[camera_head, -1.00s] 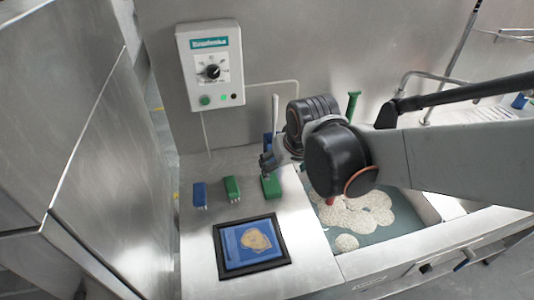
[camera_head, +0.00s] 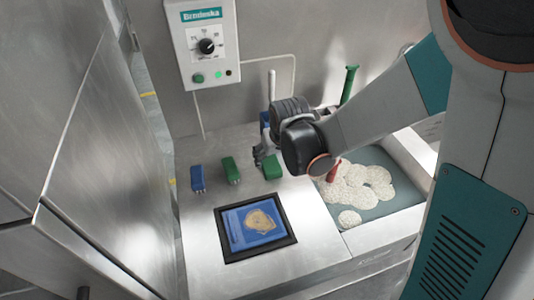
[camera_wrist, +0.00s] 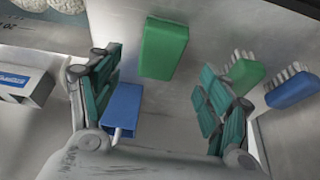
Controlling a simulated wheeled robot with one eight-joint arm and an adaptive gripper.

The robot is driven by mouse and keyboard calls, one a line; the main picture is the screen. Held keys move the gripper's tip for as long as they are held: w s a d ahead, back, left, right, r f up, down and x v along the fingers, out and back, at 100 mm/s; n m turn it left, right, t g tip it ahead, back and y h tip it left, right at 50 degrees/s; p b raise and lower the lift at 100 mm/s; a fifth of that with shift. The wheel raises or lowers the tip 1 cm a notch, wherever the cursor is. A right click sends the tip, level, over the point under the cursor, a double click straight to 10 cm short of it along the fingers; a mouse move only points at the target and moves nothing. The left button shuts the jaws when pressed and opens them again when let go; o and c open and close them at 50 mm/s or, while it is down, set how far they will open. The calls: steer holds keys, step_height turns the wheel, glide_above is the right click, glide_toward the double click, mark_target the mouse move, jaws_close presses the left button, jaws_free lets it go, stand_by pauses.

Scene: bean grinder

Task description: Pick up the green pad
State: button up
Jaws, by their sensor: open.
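The green pad (camera_head: 272,167) is a plain green block on the steel counter, partly beside my gripper in the head view. In the wrist view the green pad (camera_wrist: 163,48) shows ahead of and between the fingers. My gripper (camera_head: 262,153) is open; its teal-padded fingers (camera_wrist: 160,75) stand apart, with nothing held. The gap between the fingertips and the green pad is hard to judge.
A green brush (camera_head: 231,170) and a blue brush (camera_head: 198,178) with white bristles lie left of the pad. A control box (camera_head: 203,45) hangs on the wall. A basin with pale discs (camera_head: 362,187) is at right.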

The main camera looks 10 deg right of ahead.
mark_target(271, 164)
steer(key=shift+w+b+x, duration=0.2)
steer(key=shift+b+x, duration=1.2)
steer(key=shift+x, duration=2.05)
steer(key=shift+r, duration=0.15)
steer(key=shift+f+b, duration=0.3)
steer(key=shift+s, duration=0.1)
steer(key=c, duration=1)
steer(key=shift+o, duration=0.2)
